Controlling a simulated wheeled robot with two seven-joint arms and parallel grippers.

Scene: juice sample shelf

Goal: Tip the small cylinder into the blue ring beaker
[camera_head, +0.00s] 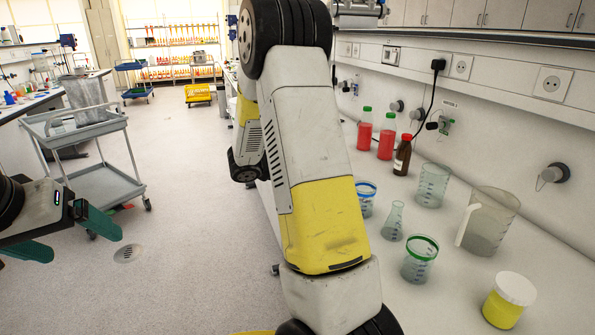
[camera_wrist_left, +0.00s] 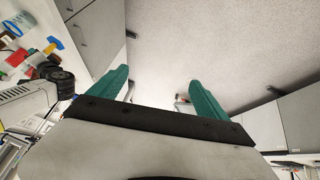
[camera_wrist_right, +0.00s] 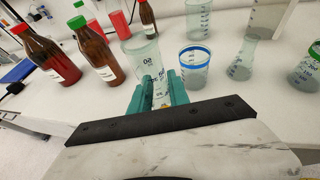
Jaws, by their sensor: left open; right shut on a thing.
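The small cylinder (camera_wrist_right: 141,60) is clear with graduation marks. In the right wrist view it stands between the fingers of my right gripper (camera_wrist_right: 160,84), which is shut on it. The blue ring beaker (camera_wrist_right: 194,68) is just right of the gripper and apart from it. In the head view the blue ring beaker (camera_head: 367,197) shows at the edge of my right arm, which hides the right gripper and cylinder. My left gripper (camera_head: 85,243) is open and empty at the left, away from the bench; its spread fingers also show in the left wrist view (camera_wrist_left: 158,84).
On the bench (camera_head: 470,303) are a conical flask (camera_head: 393,223), green-ringed beaker (camera_head: 419,262), plain beaker (camera_head: 432,187), jug (camera_head: 490,222) and yellow-filled jar (camera_head: 508,302). Brown bottles (camera_wrist_right: 97,52) stand left of the right gripper. A grey cart (camera_head: 105,168) is near my left gripper.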

